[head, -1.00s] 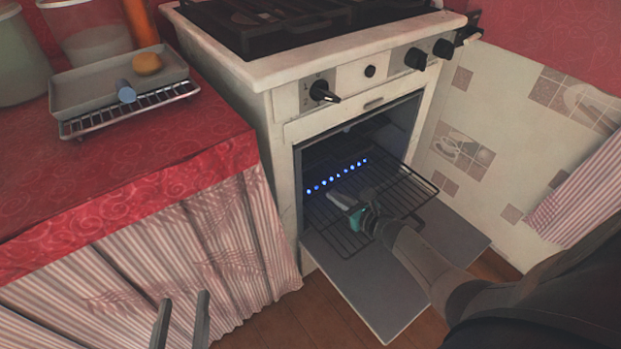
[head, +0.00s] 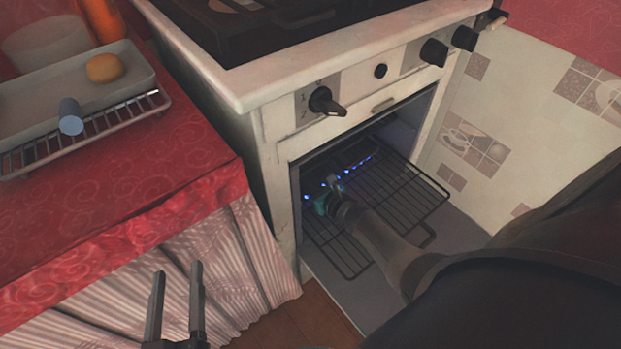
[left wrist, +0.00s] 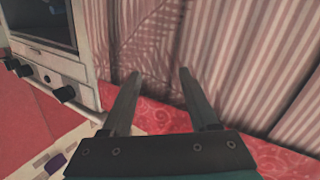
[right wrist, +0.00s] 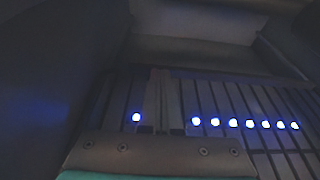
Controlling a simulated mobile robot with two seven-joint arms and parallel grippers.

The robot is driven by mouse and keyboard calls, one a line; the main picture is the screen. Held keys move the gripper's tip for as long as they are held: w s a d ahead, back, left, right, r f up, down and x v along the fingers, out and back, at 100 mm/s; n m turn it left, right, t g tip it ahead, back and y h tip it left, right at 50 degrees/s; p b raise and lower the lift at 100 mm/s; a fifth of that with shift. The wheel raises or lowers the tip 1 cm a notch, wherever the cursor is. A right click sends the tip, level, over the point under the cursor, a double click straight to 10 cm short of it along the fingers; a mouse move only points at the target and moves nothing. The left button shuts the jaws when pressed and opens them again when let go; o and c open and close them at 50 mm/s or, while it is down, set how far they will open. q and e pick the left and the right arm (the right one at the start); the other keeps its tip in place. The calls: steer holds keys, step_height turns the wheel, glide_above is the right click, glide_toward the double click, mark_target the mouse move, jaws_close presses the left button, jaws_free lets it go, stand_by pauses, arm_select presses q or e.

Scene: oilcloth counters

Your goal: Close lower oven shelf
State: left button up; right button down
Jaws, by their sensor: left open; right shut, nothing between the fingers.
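The oven stands ahead with its door (head: 350,303) folded down open. A black wire shelf (head: 405,200) sticks out of the oven over the door, and its bars also show in the right wrist view (right wrist: 255,115). My right gripper (head: 333,180) reaches into the oven cavity at the left part of the shelf. It is shut with nothing in it; whether it touches the shelf I cannot tell. My right forearm covers part of the shelf and door. My left gripper (head: 178,285) is open and empty in front of the striped curtain (head: 235,265).
A red-covered counter (head: 195,150) stands left of the oven, holding a grey tray (head: 40,85), a wire rack (head: 130,112), a blue cylinder (head: 70,117) and an orange round item (head: 105,68). Blue lights glow inside the oven.

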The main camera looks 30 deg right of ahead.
stand_by(0.4)
steer(key=shift+r+x, duration=0.15)
steer(key=shift+x, duration=0.65)
steer(key=shift+r+x, duration=0.2)
steer(key=shift+x, duration=0.55)
steer(key=shift+w+a+r, duration=0.15)
steer(key=shift+w, duration=0.75)
